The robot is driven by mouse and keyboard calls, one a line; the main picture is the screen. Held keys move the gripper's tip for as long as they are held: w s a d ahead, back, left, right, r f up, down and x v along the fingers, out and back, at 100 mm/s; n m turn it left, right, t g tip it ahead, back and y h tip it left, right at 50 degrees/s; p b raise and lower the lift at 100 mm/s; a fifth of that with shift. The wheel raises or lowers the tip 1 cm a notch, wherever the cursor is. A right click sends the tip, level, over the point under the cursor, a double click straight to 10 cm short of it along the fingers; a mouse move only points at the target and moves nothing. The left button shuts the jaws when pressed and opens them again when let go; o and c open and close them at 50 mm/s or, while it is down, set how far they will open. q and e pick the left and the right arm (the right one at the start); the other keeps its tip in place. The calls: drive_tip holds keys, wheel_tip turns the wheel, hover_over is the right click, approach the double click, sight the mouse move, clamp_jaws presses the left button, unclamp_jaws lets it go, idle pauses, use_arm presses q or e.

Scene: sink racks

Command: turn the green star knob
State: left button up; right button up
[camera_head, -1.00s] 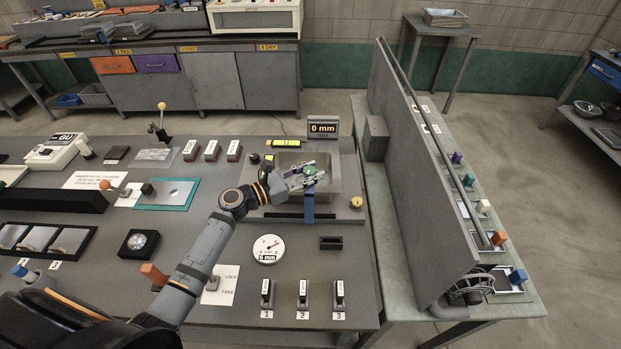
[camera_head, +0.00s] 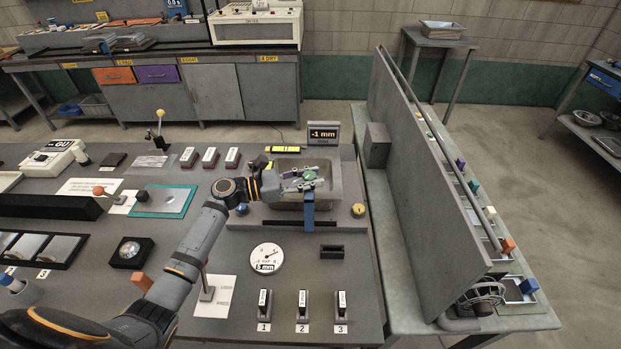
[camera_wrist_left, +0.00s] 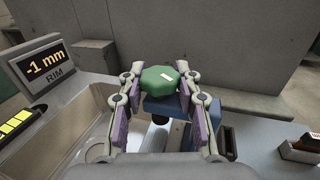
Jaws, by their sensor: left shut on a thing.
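The green star knob (camera_head: 310,175) sits on top of a blue post (camera_head: 309,208) at the near side of a grey basin (camera_head: 346,170). In the left wrist view the knob (camera_wrist_left: 160,80) has a pale mark on its top face. My left gripper (camera_head: 306,178) is around the knob, with a finger on each side; the fingers (camera_wrist_left: 160,92) also show in the left wrist view. It is shut on the knob. A small display (camera_head: 323,134) behind the basin reads -1 mm RIM. My right gripper is not in view.
A yellow knob (camera_head: 358,210) stands right of the basin. A round gauge (camera_head: 266,258) and several numbered switches (camera_head: 302,303) lie on the near bench. A tall grey panel (camera_head: 425,165) stands on the right-hand table.

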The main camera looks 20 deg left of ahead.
use_arm(q)
drive_tip(key=o, duration=1.2)
drive_tip(key=shift+r, duration=0.1)
drive_tip(key=v, duration=1.2)
drive_tip(key=shift+a, duration=0.1)
